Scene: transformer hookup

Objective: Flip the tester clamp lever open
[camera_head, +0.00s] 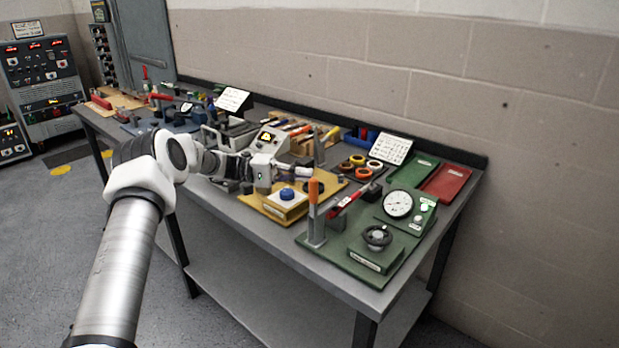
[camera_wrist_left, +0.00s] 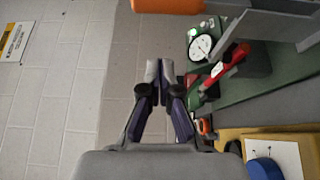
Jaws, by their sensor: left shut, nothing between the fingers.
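A green tester board (camera_head: 345,262) lies at the near right end of the bench. On it stand an upright lever with an orange handle (camera_head: 314,190) and a red-handled lever (camera_head: 347,202), tilted beside a round dial gauge (camera_head: 398,204). I cannot tell which lever is the clamp's. My left gripper (camera_head: 264,170) is over the yellow board, left of both levers and apart from them. In the left wrist view its fingertips (camera_wrist_left: 160,70) are together and empty. The red lever (camera_wrist_left: 228,68) shows to their right there, and the orange handle (camera_wrist_left: 167,5) at the top edge.
A yellow board (camera_head: 270,207) with a blue button (camera_head: 287,193) sits under my left gripper. Coloured rings (camera_head: 362,167), a red tray (camera_head: 446,182) and a green tray (camera_head: 412,168) lie behind. A block wall closes off the back. The floor in front is clear.

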